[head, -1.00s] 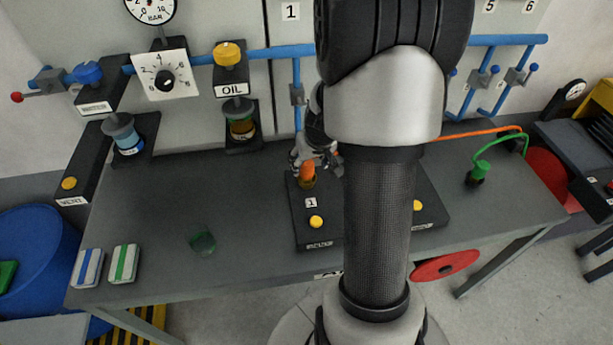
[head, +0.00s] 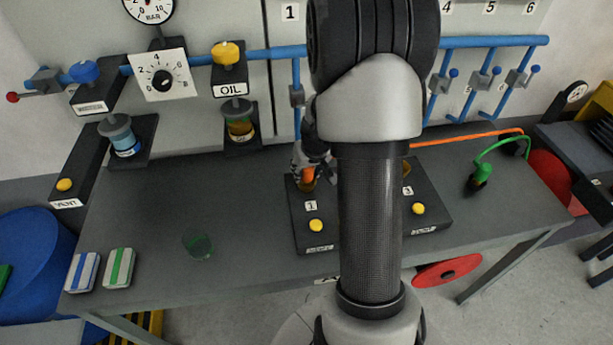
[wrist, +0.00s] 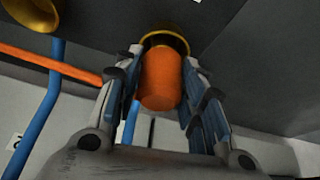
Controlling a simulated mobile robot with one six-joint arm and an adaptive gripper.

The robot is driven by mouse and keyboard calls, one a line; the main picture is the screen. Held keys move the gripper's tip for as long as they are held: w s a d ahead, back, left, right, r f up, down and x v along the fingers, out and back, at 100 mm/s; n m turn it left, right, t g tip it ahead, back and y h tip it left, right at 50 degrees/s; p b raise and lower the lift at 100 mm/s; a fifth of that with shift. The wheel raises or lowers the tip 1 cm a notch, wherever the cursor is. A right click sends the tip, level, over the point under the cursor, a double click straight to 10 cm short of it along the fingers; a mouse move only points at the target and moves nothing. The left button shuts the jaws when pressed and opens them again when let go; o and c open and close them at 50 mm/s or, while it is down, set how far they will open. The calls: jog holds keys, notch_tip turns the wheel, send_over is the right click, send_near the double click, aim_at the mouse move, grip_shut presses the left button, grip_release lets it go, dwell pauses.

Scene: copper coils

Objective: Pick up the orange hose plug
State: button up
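The orange hose plug (wrist: 160,80) stands in a brass-rimmed socket, seen in the wrist view between my two fingers. In the head view a small part of the plug (head: 308,175) shows at the socket marked 1 on the black block (head: 320,237). My gripper (wrist: 163,62) has one finger on each side of the plug. The fingertips are very close to its sides; I cannot tell whether they touch. A gap shows beside the left finger lower down. In the head view my gripper (head: 312,168) is at the plug, partly hidden by my arm.
The orange hose (head: 465,137) runs right behind my arm. A green plug (head: 480,175) with a green hose stands at the right. Blue pipes (head: 280,52) line the back wall. Two sponges (head: 118,267) and a green translucent disc (head: 198,246) are at the left; the bench between is mostly clear.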

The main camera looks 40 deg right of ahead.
jog(key=c, duration=0.7)
jog(key=shift+o, duration=0.2)
